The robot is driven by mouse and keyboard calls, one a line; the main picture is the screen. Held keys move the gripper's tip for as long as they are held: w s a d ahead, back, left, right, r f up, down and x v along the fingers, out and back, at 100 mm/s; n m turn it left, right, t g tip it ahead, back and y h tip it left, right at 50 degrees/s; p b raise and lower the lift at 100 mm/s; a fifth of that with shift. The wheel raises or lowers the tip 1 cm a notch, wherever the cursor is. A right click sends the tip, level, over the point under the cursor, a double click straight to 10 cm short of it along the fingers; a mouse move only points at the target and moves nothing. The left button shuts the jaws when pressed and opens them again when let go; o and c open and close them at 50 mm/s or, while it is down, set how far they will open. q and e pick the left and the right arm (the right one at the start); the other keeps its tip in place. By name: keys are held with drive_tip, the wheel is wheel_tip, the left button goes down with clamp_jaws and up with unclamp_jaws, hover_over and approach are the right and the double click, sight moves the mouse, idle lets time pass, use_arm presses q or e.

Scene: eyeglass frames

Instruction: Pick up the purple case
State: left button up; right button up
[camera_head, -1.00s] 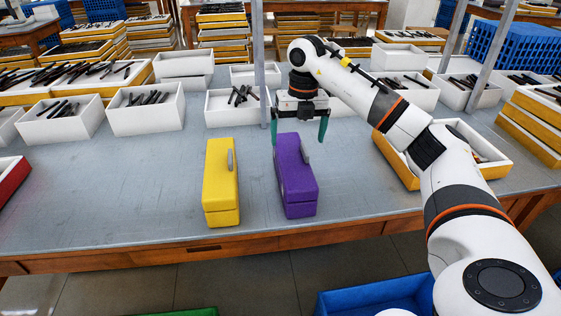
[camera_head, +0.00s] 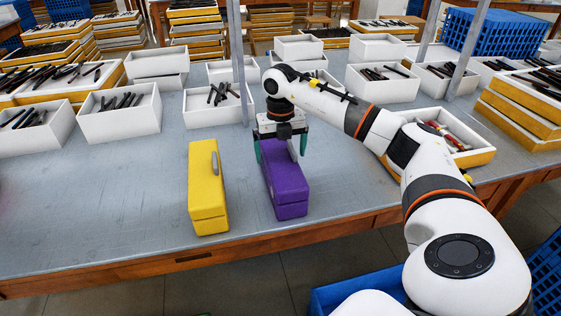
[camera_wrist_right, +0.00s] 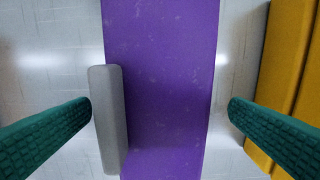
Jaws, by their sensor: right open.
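The purple case (camera_head: 288,190) stands on the grey table, to the right of the yellow case (camera_head: 208,188). My right gripper (camera_head: 279,155) is over the far part of the purple case, pointing down, with its green fingers apart. In the right wrist view, the purple case (camera_wrist_right: 165,90) runs between the two open fingers of the right gripper (camera_wrist_right: 160,112), with a gap on each side. Its grey handle (camera_wrist_right: 108,120) lies close to the left finger. My left gripper is not in view.
The yellow case also shows at the right edge of the wrist view (camera_wrist_right: 285,80). White bins (camera_head: 120,112) of dark frames stand behind, and a yellow-sided tray (camera_head: 450,140) is to the right. A metal post (camera_head: 237,60) rises behind the gripper. The table's left front is clear.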

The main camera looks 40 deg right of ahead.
sight(281, 156)
drive_tip(key=shift+f, duration=1.55)
drive_tip(key=shift+r, duration=0.1)
drive_tip(key=c, duration=1.2)
wheel_tip(281, 156, up, 10)
drive_tip(key=shift+c, duration=0.2)
